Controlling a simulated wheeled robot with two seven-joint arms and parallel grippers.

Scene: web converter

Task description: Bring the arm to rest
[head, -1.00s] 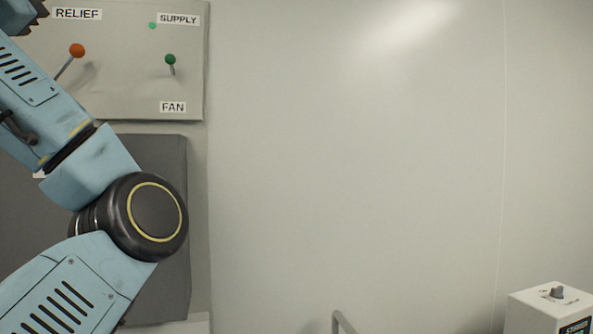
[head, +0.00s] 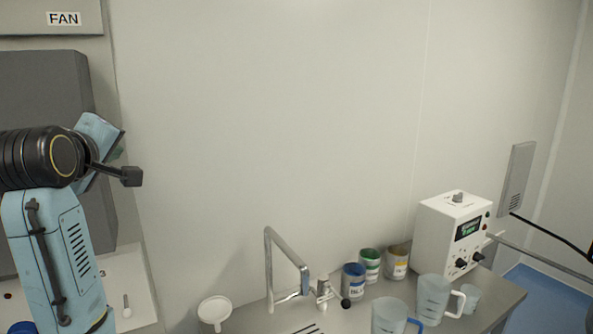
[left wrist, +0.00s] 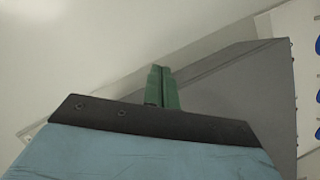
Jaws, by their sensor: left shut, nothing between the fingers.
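My left arm (head: 50,250) rises at the left of the head view, with its forearm upright and a dark round joint at the top. Its pale blue hand (head: 98,135) is beyond that joint, close to the grey panel; the fingers are not clear there. In the left wrist view the green fingers of my left gripper (left wrist: 158,74) are together, shut and empty. They point toward the grey panel (left wrist: 235,85) and pale wall; I cannot tell the gap. My right gripper is not in view.
A bench at the lower right holds a tap (head: 270,265), several labelled cans (head: 370,265), clear jugs (head: 432,298) and a white instrument box (head: 450,235). A white funnel-like cup (head: 214,310) stands left of the tap. The wall between arm and bench is bare.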

